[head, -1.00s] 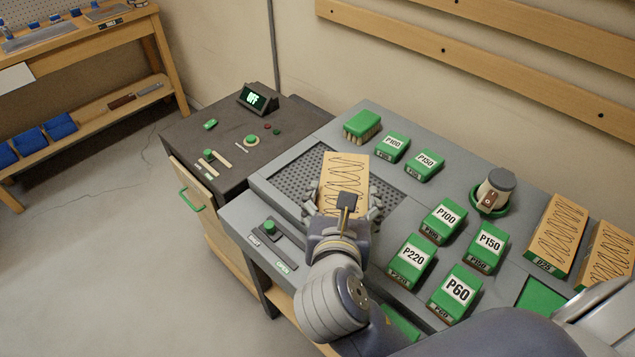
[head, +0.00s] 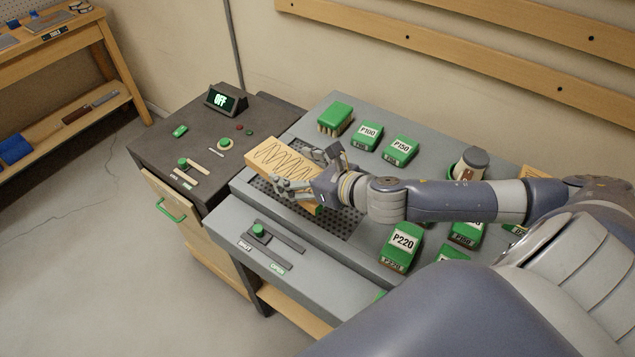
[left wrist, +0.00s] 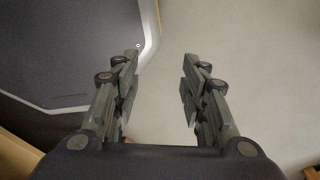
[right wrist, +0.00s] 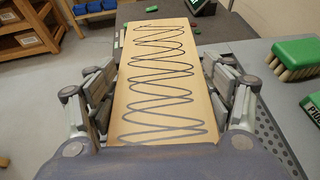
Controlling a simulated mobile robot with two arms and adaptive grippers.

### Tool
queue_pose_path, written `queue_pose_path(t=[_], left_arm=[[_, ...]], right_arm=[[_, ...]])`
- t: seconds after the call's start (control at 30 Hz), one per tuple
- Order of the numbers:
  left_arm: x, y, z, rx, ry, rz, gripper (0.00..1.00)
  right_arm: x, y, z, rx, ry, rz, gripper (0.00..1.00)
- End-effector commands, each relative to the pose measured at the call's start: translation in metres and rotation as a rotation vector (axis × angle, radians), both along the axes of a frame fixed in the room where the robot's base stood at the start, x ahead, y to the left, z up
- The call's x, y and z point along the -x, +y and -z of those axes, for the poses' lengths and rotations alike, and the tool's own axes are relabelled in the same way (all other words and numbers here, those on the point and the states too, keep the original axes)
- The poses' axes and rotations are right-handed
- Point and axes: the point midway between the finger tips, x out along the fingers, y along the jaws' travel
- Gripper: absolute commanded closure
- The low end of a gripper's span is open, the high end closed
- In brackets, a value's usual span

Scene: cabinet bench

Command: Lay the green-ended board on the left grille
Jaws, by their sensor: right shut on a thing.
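My right gripper (head: 311,172) is shut on a tan board (head: 274,157) with a dark zigzag line on its top. The fingers hold its two long sides, as the right wrist view shows the board (right wrist: 160,70) running away between them. A bit of green shows at the end near my wrist. The board is over the perforated grille (head: 334,219) on the grey bench, with its far end toward the dark cabinet. Whether it touches the grille cannot be told. My left gripper (left wrist: 160,75) is open and empty, away from the bench above the floor.
A green brush (head: 335,116) and the P100 (head: 369,133) and P150 (head: 400,149) blocks stand behind the grille. The P220 block (head: 402,246) is at its right. A dark cabinet (head: 165,150) with an OFF display (head: 221,100) stands left. A slider (head: 259,231) is in front.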

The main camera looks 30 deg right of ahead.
Motion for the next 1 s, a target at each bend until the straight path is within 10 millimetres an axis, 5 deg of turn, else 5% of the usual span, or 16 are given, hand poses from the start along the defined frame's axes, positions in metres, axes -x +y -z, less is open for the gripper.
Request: queue_pose_path(t=[0.2, 0.37, 1.0], left_arm=[[-0.023, 0.002, -0.008, 0.0, -0.036, -0.003, 0.6], [-0.023, -0.003, -0.008, 0.005, -0.036, -0.004, 0.6], [-0.009, -0.009, -0.009, 0.012, -0.015, -0.001, 0.6]], right_arm=[[-0.003, -0.04, -0.006, 0.006, -0.002, -0.095, 0.58], [-0.003, -0.05, -0.005, -0.002, -0.003, -0.117, 0.58], [-0.003, -0.05, 0.076, -0.005, -0.004, -0.115, 0.58]])
